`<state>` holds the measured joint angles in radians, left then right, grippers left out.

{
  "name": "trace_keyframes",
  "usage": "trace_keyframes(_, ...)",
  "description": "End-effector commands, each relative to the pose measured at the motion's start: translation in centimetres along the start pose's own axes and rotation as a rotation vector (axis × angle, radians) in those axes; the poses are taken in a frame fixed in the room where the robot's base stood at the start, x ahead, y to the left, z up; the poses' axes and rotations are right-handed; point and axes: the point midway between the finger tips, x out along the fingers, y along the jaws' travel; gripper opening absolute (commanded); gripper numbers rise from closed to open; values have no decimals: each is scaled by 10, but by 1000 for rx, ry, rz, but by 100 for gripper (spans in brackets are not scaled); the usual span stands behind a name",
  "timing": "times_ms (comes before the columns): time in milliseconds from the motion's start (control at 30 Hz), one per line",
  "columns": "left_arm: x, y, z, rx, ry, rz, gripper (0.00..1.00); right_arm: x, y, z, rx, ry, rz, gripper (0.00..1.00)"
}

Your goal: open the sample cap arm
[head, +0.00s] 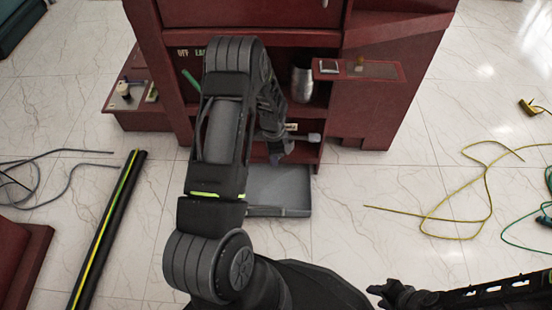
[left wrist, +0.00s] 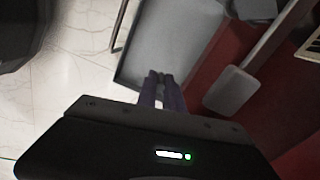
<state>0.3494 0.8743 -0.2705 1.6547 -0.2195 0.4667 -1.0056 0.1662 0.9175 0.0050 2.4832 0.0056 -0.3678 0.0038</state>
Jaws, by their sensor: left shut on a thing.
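The dark red transformer cabinet (head: 250,40) stands ahead with an open lower bay. My left arm reaches over into this bay, and my left gripper (head: 279,156) points down there. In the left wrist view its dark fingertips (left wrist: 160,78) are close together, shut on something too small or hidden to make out. A grey arm with a flat rounded pad (left wrist: 231,90) lies just right of the fingers, apart from them; it may be the sample cap arm, but I cannot tell. My right gripper (head: 383,293) is low at the right, its jaws unclear.
A grey tray (head: 278,190) sits below the bay; it also shows in the left wrist view (left wrist: 165,50). A metal cup (head: 302,82) stands on the shelf. A yellow cable (head: 487,190) lies on the floor at right and a black-yellow pole (head: 108,230) at left.

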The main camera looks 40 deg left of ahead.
Motion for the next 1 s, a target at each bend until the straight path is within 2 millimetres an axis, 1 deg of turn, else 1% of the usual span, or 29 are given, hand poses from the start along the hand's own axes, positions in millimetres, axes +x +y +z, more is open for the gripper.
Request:
trace_keyframes(367, 0, -1, 1, 5, 0, 0, 0, 0, 0, 0, 0, 0, 0, 36)
trace_keyframes(400, 0, -1, 1, 5, -1, 0, 14, 0, 0, 0, 0, 0, 0, 36)
trace_keyframes(633, 0, 0, 1, 5, 0, 0, 33, 0, 0, 0, 0, 0, 0, 36)
trace_keyframes(867, 0, 0, 0, 5, 0, 0, 34, 0, 0, 0, 0, 0, 0, 36)
trace_keyframes(1000, -6, -1, 0, 5, 1, -1, 34, -2, -1, 0, 0, -1, 0, 36)
